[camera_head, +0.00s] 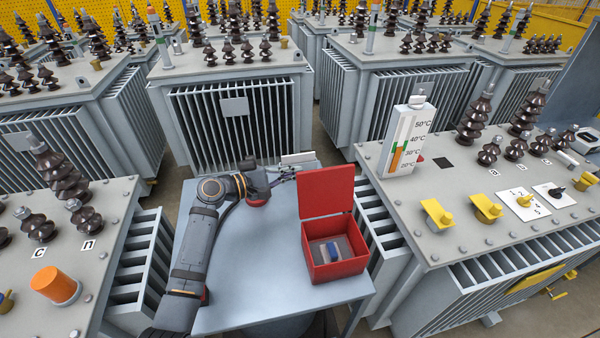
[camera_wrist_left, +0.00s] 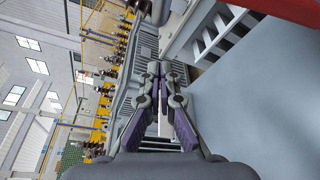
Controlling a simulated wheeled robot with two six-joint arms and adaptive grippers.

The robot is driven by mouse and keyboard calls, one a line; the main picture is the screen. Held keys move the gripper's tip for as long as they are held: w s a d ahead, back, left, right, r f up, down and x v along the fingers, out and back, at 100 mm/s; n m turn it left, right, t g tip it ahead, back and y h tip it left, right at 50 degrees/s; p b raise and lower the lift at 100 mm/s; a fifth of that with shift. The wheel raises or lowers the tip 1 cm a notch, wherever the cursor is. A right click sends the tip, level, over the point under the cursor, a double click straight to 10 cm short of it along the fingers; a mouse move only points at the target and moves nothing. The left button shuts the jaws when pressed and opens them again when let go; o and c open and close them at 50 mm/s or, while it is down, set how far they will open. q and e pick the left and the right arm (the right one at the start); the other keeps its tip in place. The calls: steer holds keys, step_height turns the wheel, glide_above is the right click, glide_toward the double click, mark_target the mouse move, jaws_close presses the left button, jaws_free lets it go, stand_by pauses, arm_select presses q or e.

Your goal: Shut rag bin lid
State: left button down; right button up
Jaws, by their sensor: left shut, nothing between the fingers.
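The red rag bin (camera_head: 322,272) stands on the right part of the blue-grey table. Its red lid (camera_head: 326,192) is open and stands nearly upright at the bin's back edge. Inside the bin lies a small blue and grey item (camera_head: 333,251). My left gripper (camera_head: 287,174) is just left of the lid near the table's back, apart from the lid as far as I can tell. In the left wrist view its fingers (camera_wrist_left: 165,72) are together with nothing between them. A red edge (camera_wrist_left: 295,8) shows at that view's top right. My right gripper is out of view.
The table (camera_head: 250,275) is bare in front and left of the bin. A thin white object (camera_head: 298,157) is behind my gripper. Grey transformers surround the table; the right one (camera_head: 455,215) carries a thermometer panel (camera_head: 408,138) and yellow fittings. A red rounded thing (camera_head: 257,203) shows below my wrist.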

mark_target(300, 175)
arm_select(q)
steer(key=s+d+p, duration=0.1)
steer(key=s+d+r+p, duration=0.1)
steer(key=shift+s+d+r, duration=0.15)
steer(key=shift+s+r, duration=0.1)
steer(key=shift+s, duration=0.05)
stand_by(0.3)
